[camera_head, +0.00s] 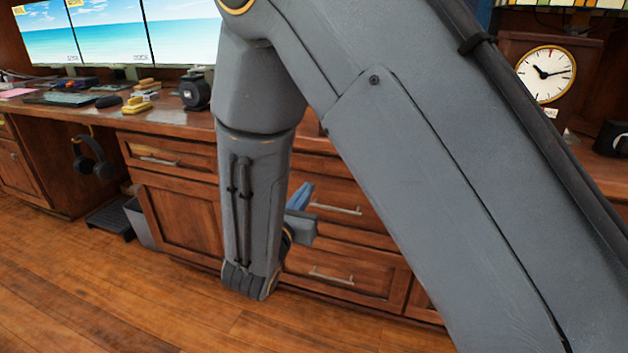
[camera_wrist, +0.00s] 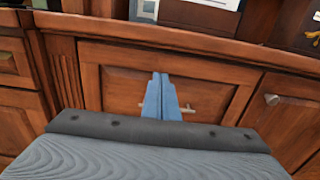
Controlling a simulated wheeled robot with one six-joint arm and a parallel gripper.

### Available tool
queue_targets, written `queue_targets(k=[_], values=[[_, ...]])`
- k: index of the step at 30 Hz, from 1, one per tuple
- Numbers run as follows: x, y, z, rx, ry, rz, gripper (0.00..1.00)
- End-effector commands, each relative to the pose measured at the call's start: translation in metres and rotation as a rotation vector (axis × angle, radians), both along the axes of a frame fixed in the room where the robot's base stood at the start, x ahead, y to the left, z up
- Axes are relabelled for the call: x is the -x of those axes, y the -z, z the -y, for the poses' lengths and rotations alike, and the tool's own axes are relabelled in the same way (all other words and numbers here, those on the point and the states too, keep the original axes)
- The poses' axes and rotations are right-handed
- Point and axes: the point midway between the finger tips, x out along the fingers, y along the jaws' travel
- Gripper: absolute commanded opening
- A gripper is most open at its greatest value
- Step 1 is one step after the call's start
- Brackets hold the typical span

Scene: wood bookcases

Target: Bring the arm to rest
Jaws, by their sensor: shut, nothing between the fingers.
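My arm fills the middle and right of the head view, folded with its forearm hanging down in front of the wooden drawers. My gripper (camera_wrist: 160,76) shows in the wrist view with its two blue fingers together and nothing between them. The fingers point at a wooden drawer front (camera_wrist: 120,85) and overlap its metal handle in the picture; I cannot tell whether they touch it. In the head view part of the blue gripper (camera_head: 302,194) shows beside my wrist, in front of the drawers. My arm hides part of the desk and drawers.
The wooden desk (camera_head: 165,120) carries monitors (camera_head: 105,35), a keyboard (camera_head: 62,99) and a black round object (camera_head: 194,92). Headphones (camera_head: 92,160) hang at its side. A clock (camera_head: 546,74) and a black mug (camera_head: 610,138) stand at the right. The wood floor (camera_head: 100,290) is clear at front left.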

Motion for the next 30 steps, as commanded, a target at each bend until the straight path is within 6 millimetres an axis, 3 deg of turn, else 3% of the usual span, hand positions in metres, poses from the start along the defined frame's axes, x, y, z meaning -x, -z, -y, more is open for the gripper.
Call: queue_targets(k=[6,8,11,15,18,21,26,30], values=[[0.014,-0.002,0.008,-0.015,0.034,-0.009,0.00],[0.016,-0.005,0.023,-0.043,0.085,-0.022,0.00],[0.028,-0.009,0.065,-0.129,0.232,-0.065,0.00],[0.066,-0.009,0.131,-0.324,0.506,-0.138,0.00],[0.103,-0.003,0.165,-0.484,0.698,-0.186,0.00],[0.144,0.005,0.185,-0.662,0.883,-0.227,0.00],[0.207,0.018,0.189,-0.974,1.161,-0.271,0.00],[0.250,0.024,0.170,-1.265,1.380,-0.290,0.00]])
